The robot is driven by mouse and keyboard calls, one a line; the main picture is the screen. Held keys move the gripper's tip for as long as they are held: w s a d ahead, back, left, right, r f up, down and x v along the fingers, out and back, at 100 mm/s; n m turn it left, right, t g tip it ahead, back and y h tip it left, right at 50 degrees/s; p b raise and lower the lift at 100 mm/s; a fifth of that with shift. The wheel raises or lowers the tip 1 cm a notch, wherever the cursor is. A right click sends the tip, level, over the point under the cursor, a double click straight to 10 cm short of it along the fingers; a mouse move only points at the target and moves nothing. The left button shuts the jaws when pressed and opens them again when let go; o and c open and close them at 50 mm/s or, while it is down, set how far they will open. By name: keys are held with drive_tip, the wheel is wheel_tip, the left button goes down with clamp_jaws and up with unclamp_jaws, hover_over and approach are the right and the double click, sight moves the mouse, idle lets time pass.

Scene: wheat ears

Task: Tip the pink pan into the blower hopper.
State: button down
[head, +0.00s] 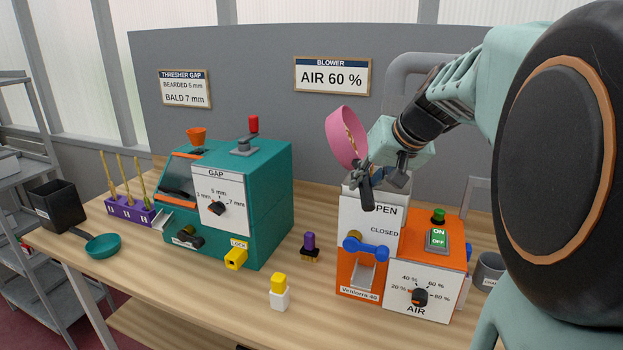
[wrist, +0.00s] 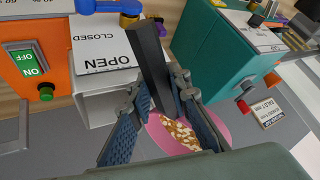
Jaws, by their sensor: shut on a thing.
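The pink pan (head: 337,140) is steeply tilted in the head view, above and a little left of the blower hopper. My gripper (head: 367,182) is shut on its dark handle (wrist: 152,65). In the wrist view the pink pan (wrist: 226,119) shows beyond my fingers, with pale and brown grain (wrist: 180,134) in it. The blower (head: 451,251) is orange and white; its pale hopper (head: 353,194) is at the upper left, partly hidden by my gripper. I cannot tell whether grain is falling. A blue lever (head: 366,248) sits below the CLOSED label.
A teal thresher (head: 265,200) stands to the left on the wooden bench. A teal pan (head: 102,246), black bin (head: 58,205) and purple rack (head: 130,209) are at left. A grey cup (head: 488,271) is at right.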

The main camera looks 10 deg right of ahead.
drive_tip(key=shift+d+f+y+b, duration=0.1)
drive_tip(key=shift+f+y+b, duration=0.2)
drive_tip(key=shift+b, duration=0.3)
drive_tip(key=shift+t+b, duration=0.3)
drive_tip(key=shift+b, duration=0.1)
drive_tip(key=shift+r+m+t+y+b, duration=0.1)
drive_tip(key=shift+m+t+y+b, duration=0.4)
drive_tip(key=shift+b, duration=1.1)
